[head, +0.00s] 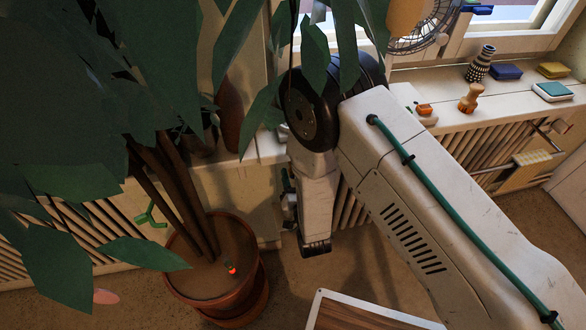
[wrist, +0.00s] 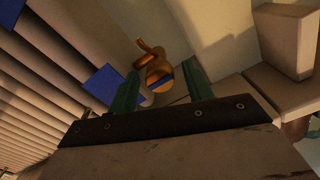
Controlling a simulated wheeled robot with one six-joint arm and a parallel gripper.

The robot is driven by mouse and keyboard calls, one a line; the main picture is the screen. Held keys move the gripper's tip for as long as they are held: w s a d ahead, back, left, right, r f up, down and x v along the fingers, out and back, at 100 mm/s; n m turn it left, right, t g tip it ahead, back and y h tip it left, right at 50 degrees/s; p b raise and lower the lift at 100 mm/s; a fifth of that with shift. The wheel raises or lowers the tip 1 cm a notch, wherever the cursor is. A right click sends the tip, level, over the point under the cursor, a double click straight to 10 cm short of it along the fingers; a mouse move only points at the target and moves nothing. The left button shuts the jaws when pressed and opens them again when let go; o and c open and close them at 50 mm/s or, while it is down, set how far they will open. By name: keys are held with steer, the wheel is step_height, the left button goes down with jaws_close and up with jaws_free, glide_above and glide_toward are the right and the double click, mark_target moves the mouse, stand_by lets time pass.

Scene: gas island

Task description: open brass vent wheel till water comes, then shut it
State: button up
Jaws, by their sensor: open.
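In the wrist view my gripper (wrist: 161,68) is open, with its two green fingers apart. A brass-coloured fitting (wrist: 152,58) with a rounded lobe at its upper left shows between and just beyond the fingertips. It looks like the brass vent wheel, but its full shape is partly hidden. I cannot tell whether either finger touches it. No water shows. In the head view my arm covers this spot, and neither the brass fitting nor my fingers can be made out.
Ribbed radiator panels (wrist: 40,85) run along the left in the wrist view. In the head view a potted plant (head: 215,285) with broad leaves crowds the left, near a green three-armed handle (head: 150,216). A windowsill (head: 450,115) holds small objects. A wood-topped piece (head: 350,315) stands at the bottom.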

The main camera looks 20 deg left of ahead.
steer(key=shift+x, duration=1.7)
steer(key=c, duration=1)
steer(key=shift+o, duration=0.2)
steer(key=shift+n, duration=0.4)
steer(key=n, duration=1.2)
steer(key=shift+n, duration=2)
